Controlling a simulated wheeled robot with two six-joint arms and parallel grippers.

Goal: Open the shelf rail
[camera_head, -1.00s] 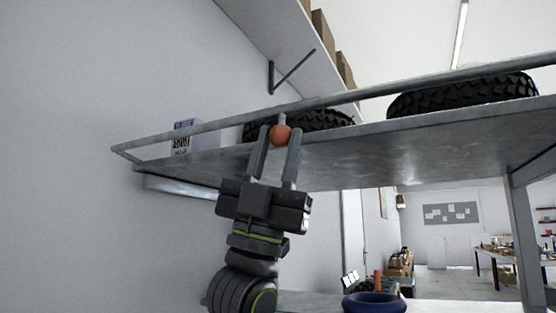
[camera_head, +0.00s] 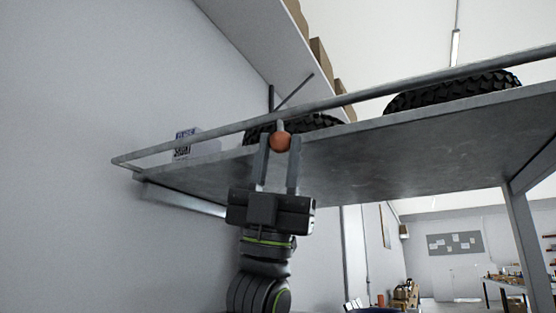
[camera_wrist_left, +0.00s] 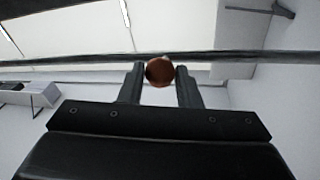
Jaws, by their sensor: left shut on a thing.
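The shelf rail (camera_head: 226,129) is a grey metal bar running along the front edge of the grey shelf (camera_head: 400,150). An orange-brown ball knob (camera_head: 280,141) hangs on a short stem from the rail. My left gripper (camera_head: 280,145) reaches up from below, with its two fingers on either side of the knob and shut on it. In the left wrist view the knob (camera_wrist_left: 159,71) sits between the fingertips, with the rail (camera_wrist_left: 220,56) crossing behind it. My right gripper is in neither view.
Black tyres (camera_head: 450,91) and a white printed box (camera_head: 197,144) stand on the shelf behind the rail. A wall shelf (camera_head: 265,40) with cardboard boxes is above. A shelf post (camera_head: 527,240) is at the right. The wall is close on the left.

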